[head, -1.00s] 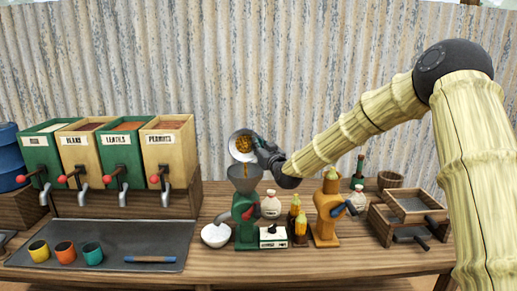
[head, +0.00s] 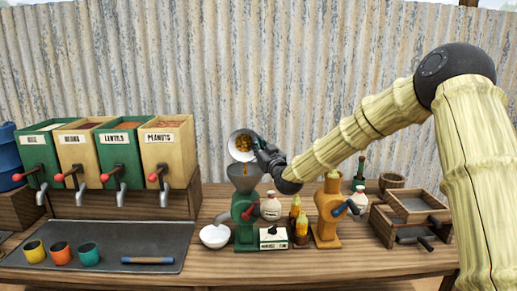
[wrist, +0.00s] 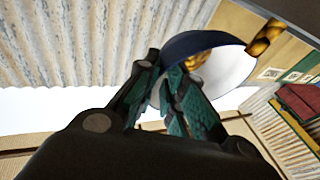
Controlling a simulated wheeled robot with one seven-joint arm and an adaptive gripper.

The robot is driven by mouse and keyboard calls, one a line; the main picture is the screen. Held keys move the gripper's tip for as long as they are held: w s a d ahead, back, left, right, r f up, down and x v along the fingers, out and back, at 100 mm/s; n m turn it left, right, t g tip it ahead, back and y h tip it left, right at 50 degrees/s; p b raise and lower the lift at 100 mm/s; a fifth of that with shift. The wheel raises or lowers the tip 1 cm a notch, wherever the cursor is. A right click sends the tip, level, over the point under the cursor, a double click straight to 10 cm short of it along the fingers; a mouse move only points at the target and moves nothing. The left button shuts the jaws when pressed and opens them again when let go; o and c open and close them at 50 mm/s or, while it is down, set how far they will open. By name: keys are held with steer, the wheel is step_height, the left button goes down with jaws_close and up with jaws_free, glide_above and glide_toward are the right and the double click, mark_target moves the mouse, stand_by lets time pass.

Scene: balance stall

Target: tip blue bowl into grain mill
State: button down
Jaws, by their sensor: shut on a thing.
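The blue bowl (head: 233,142) is tilted on its side above the green grain mill (head: 244,217). Its inside is white and golden grain (head: 244,143) lies in it. A thin golden stream runs from its lower rim toward the grey hopper (head: 244,177) right below. My gripper (head: 259,146) is shut on the bowl's right edge. In the wrist view the bowl's dark blue outside (wrist: 190,43) sits between my fingers (wrist: 172,85), and a golden-brown stream (wrist: 265,38) passes at its rim.
A white bowl (head: 214,236) stands left of the mill. A tag card (head: 273,238), bottles (head: 298,222) and a yellow mill (head: 328,215) stand to its right. Labelled dispensers (head: 115,155) and a dark tray (head: 100,248) with cups are at left.

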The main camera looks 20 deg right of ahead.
steer(key=shift+s+a+f+n+t+y+b, duration=0.1)
steer(key=shift+s+f+n+t+y+b, duration=0.3)
steer(key=shift+b, duration=1.15)
steer(key=shift+s+a+n+t+h+b, duration=0.15)
steer(key=shift+t+b, duration=0.45)
steer(key=shift+b, duration=0.95)
steer(key=shift+s+a+r+n+t+y+b, duration=0.15)
steer(key=shift+s+n+t+y+b, duration=0.85)
steer(key=shift+b, duration=2.35)
steer(key=shift+s+a+n+t+y+b, duration=0.2)
steer(key=shift+s+n+t+y+b, duration=0.6)
steer(key=shift+b, duration=2.55)
steer(key=shift+w+n, duration=0.2)
steer(key=shift+n, duration=0.15)
